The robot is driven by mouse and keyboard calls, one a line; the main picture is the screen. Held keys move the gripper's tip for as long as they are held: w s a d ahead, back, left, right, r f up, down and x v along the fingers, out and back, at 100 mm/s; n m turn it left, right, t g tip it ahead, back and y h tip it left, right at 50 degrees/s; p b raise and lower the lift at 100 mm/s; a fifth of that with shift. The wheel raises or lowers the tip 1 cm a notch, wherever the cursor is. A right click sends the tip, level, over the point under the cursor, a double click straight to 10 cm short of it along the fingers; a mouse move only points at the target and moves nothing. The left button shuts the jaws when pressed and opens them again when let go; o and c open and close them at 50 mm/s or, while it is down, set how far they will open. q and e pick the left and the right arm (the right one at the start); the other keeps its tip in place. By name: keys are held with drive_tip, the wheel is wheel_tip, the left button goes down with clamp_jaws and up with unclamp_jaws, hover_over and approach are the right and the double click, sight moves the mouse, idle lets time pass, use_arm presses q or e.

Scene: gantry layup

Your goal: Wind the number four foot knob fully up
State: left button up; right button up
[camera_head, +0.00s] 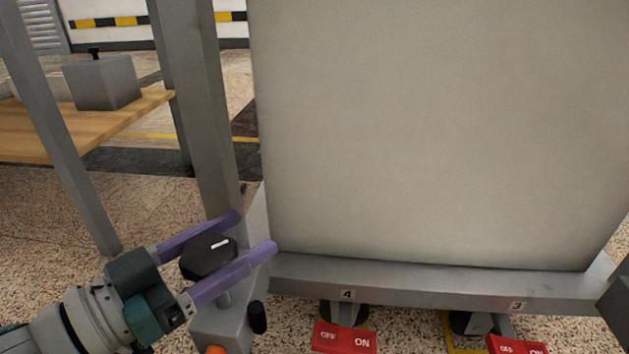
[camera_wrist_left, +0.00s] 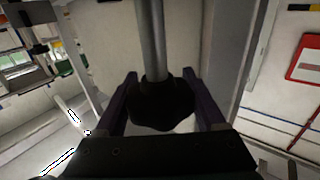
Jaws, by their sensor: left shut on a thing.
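The black lobed knob (camera_head: 203,262) with a white mark on top stands at the left corner of the grey frame, near the label 4 (camera_head: 346,294). My left gripper (camera_head: 257,232) comes in from the lower left with its two purple fingers on either side of the knob, shut on it. In the left wrist view the dark knob (camera_wrist_left: 162,104) sits between the fingers (camera_wrist_left: 164,112), with a grey rod (camera_wrist_left: 152,42) running from it. The knob's contact sides are partly hidden by the fingers. My right gripper is not in view.
A large pale panel (camera_head: 430,130) rises above the frame's lower rail (camera_head: 430,281). Red OFF/ON pedals (camera_head: 344,337) sit below the rail. A grey post (camera_head: 200,110) stands just behind the knob. A wooden table (camera_head: 40,140) with a grey box (camera_head: 103,84) is at the left.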

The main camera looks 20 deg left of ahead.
sight(183, 271)
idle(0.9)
use_arm(q)
drive_tip(key=o, duration=1.3)
drive_tip(key=p+v, duration=0.3)
drive_tip(key=v, duration=0.6)
drive_tip(key=shift+r+p, duration=0.1)
drive_tip(key=shift+p, duration=0.2)
drive_tip(key=shift+s+a, duration=0.2)
drive_tip(key=shift+s, duration=0.2)
